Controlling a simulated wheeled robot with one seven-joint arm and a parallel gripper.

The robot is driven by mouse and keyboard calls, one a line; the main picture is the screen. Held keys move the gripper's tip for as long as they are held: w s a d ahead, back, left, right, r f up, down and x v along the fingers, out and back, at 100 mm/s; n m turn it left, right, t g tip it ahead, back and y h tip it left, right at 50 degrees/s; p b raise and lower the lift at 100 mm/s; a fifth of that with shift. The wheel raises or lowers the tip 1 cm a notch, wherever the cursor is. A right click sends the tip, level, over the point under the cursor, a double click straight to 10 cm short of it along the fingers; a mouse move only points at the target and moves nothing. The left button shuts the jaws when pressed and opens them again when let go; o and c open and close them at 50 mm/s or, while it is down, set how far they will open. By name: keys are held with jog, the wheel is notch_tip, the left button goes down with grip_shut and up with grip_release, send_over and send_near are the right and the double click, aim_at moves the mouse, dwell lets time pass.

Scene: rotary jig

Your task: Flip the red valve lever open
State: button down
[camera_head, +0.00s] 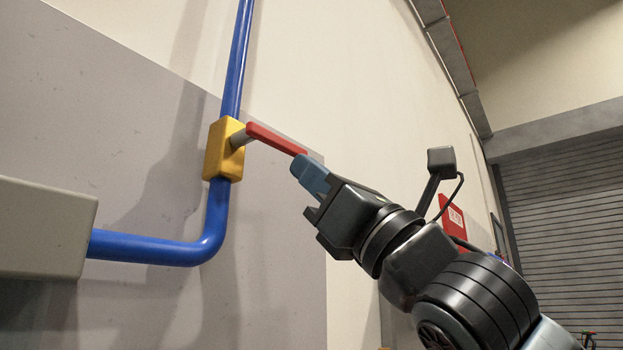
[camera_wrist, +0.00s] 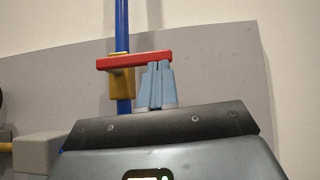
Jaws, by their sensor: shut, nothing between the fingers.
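The red valve lever (camera_head: 276,138) sticks out from a grey stem on the yellow valve body (camera_head: 222,150), pointing right and slightly down, across the pipe. The valve body sits on a blue vertical pipe (camera_head: 236,62). My gripper (camera_head: 306,168) is shut and empty, its blue fingertips at the lever's free end. In the wrist view the lever (camera_wrist: 132,60) lies level, and my closed fingers (camera_wrist: 157,68) are just below its right part. Fingers and lever look very close; whether they touch I cannot tell. The valve body (camera_wrist: 121,85) is partly hidden behind the lever.
The pipe bends left below the valve (camera_head: 170,248) into a grey box (camera_head: 40,230) on the wall. A red sign (camera_head: 453,222) hangs on the wall behind my arm. A roller shutter (camera_head: 570,210) stands far right.

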jog(key=shift+w+d+r+n+g+y+b, duration=0.15)
jog(key=shift+n+g+y+b, duration=0.3)
jog(key=shift+n+g, duration=0.45)
notch_tip(320, 180, up, 9)
jog(key=s+a+n+g+h, duration=0.1)
jog(key=n+g+h, duration=0.2)
jog(key=n+g, duration=1.2)
jog(key=n, duration=0.6)
jog(key=shift+s+a+h, duration=0.2)
jog(key=shift+s+h, duration=0.1)
jog(key=shift+h, duration=0.05)
